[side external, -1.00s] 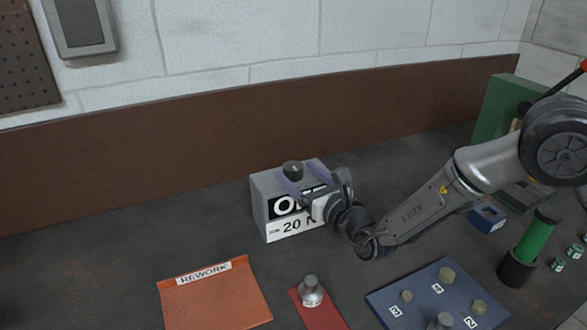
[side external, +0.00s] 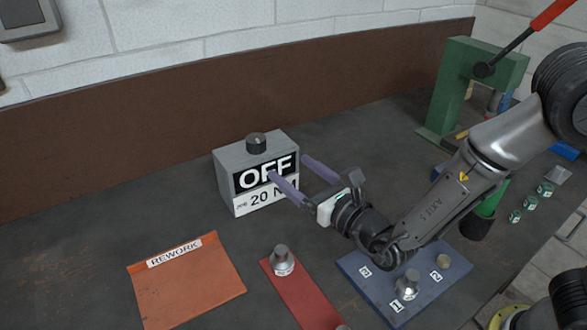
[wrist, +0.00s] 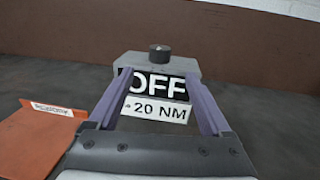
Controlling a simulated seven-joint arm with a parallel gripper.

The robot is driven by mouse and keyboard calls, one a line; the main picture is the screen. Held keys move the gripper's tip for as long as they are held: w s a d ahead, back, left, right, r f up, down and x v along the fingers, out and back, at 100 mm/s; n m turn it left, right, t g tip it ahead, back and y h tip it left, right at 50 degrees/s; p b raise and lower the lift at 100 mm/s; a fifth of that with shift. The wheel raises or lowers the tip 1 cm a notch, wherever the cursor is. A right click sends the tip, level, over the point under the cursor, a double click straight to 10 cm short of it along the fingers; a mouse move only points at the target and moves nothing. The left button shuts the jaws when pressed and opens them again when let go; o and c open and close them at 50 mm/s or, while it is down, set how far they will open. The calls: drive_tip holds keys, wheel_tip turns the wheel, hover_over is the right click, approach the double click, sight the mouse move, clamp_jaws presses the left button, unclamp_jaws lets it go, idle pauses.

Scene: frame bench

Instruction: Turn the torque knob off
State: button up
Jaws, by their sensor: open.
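The torque knob (side external: 256,143) is a short black cylinder on top of a grey box (side external: 226,164). The box front carries a black panel reading OFF (side external: 250,178) above a white label reading 20 NM. My gripper (side external: 288,170) is open and empty, with purple fingers apart, in front of the box and lower than the knob. In the wrist view the knob (wrist: 159,48) stands ahead, beyond the fingertips, and the box (wrist: 190,67) lies between and past the fingers. Nothing touches the knob.
An orange REWORK tray (side external: 190,285) lies at front left. A red strip (side external: 302,296) with a metal part (side external: 281,261) and a blue numbered board (side external: 372,285) with several parts are in front. A green press (side external: 450,85) stands at back right. The bench left of the box is clear.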

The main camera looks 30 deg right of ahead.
wheel_tip(320, 180, up, 13)
drive_tip(key=s+d+f+m+g+h, duration=0.15)
drive_tip(key=f+m+g, duration=0.25)
drive_tip(key=f, duration=0.4)
drive_tip(key=s+f+m+g, duration=0.3)
drive_tip(key=f+m+g, duration=0.1)
drive_tip(key=f, duration=0.4)
drive_tip(key=s+a+m+g+y, duration=0.3)
drive_tip(key=s+a+m+y, duration=0.3)
drive_tip(key=a+m, duration=0.4)
drive_tip(key=w+a+r+m+t+y, duration=0.1)
drive_tip(key=w+r+m+t+y, duration=0.1)
drive_tip(key=w+r+m+t, duration=0.5)
drive_tip(key=w+d+r+m+t+h, duration=0.4)
drive_tip(key=d+r+m+h, duration=0.2)
drive_tip(key=d+r+m, duration=0.4)
drive_tip(key=m, duration=0.1)
approach(262, 143)
drive_tip(key=shift+h, duration=0.25)
drive_tip(key=w, duration=0.4)
drive_tip(key=w+a, duration=0.1)
drive_tip(key=w, duration=0.3)
drive_tip(key=w+a, duration=0.1)
drive_tip(key=w, duration=0.3)
drive_tip(key=shift+w, duration=0.2)
